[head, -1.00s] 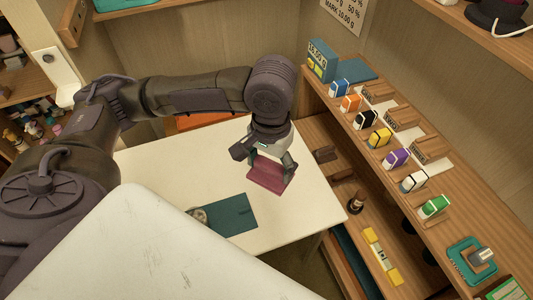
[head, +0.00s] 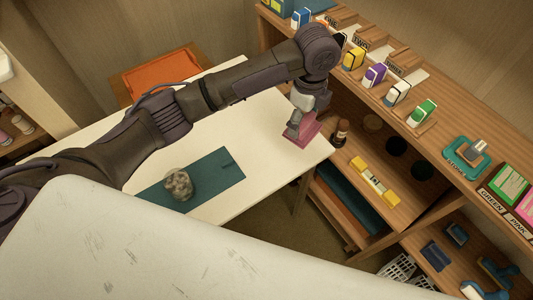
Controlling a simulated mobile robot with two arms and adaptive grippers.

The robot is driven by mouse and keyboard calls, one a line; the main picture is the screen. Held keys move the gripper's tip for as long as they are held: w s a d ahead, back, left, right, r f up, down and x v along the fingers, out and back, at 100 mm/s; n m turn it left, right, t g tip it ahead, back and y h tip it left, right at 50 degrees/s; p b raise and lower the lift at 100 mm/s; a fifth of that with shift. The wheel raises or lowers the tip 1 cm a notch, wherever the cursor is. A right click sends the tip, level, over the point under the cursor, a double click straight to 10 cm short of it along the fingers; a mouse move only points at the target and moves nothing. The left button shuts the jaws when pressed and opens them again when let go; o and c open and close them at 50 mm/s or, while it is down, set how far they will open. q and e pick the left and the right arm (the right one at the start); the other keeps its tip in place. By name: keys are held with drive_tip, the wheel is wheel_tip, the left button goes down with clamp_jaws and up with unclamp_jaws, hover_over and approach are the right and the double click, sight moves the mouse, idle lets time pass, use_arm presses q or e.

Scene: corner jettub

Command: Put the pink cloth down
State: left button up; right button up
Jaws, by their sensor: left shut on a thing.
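The pink cloth (head: 303,132) is a flat, folded-looking piece near the right corner of the white table (head: 265,125). My left gripper (head: 299,126) reaches down over it from above and is shut on it. The gripper hides part of the cloth. I cannot tell whether the cloth touches the tabletop or hangs just above it. My right gripper is not in view.
A dark teal mat (head: 216,174) with a mottled round object (head: 178,185) lies on the table, left of the cloth. A wooden shelf unit (head: 425,140) with small coloured boxes stands close to the right. Tabletop between mat and cloth is clear.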

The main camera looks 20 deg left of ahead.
sight(310, 127)
use_arm(q)
drive_tip(key=shift+w+d+f+m, duration=0.25)
drive_tip(key=shift+d+f+m, duration=0.4)
drive_tip(key=shift+f+m, duration=0.15)
drive_tip(key=shift+w+d+f+m+b, duration=0.1)
drive_tip(key=shift+d+f+m+b, duration=0.25)
drive_tip(key=shift+m, duration=0.45)
drive_tip(key=shift+a+f, duration=0.2)
drive_tip(key=shift+a, duration=0.1)
drive_tip(key=a+f, duration=0.2)
drive_tip(key=a, duration=0.1)
drive_tip(key=a+f+p, duration=0.1)
drive_tip(key=a+f, duration=0.1)
drive_tip(key=a, duration=0.1)
drive_tip(key=a+f, duration=0.2)
drive_tip(key=a, duration=0.2)
drive_tip(key=shift+s+p, duration=0.3)
drive_tip(key=shift+p, duration=0.05)
drive_tip(key=shift+a+f, duration=0.3)
drive_tip(key=shift+a, duration=0.15)
wheel_tip(310, 127, down, 4)
drive_tip(key=shift+r, duration=0.1)
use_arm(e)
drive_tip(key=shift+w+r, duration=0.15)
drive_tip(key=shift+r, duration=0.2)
use_arm(q)
drive_tip(key=shift+f, duration=0.2)
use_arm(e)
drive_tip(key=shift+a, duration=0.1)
